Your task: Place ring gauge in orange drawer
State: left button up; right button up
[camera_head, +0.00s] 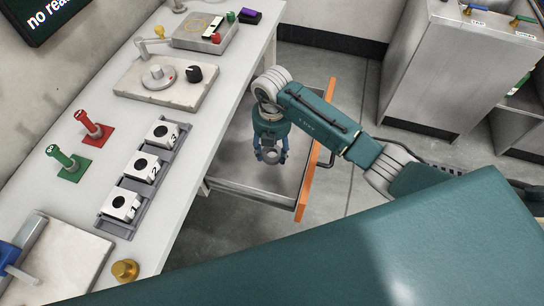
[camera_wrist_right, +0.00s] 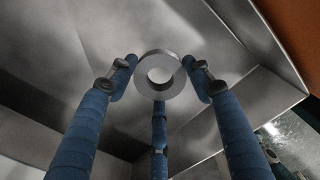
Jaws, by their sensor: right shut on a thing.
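The ring gauge, a small grey metal ring with a round hole, shows in the right wrist view (camera_wrist_right: 160,93). It is held between the blue fingers of my right gripper (camera_head: 270,156), which is shut on it. The orange drawer (camera_head: 307,185) is pulled out from the bench, its grey metal box open on top and its front panel orange. In the head view my right gripper and the ring are over the drawer's open interior. The wrist view shows bare metal drawer floor and walls behind the ring. I cannot tell the ring's height above the floor. My left gripper is out of view.
The long white bench (camera_head: 205,128) carries a rack of numbered blocks (camera_head: 113,228), red (camera_head: 92,129) and green (camera_head: 68,166) handled gauges, a plate with a black knob (camera_head: 150,95) and a brass knob (camera_head: 124,270). A grey cabinet (camera_head: 430,70) stands at the upper right.

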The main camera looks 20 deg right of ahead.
aim_at(272, 159)
jog(key=shift+f, duration=2.15)
jog(key=shift+f, duration=0.1)
jog(key=o, duration=1.2)
jog(key=shift+r, duration=0.55)
notch_tip(272, 159, up, 11)
jog(key=shift+r, duration=0.15)
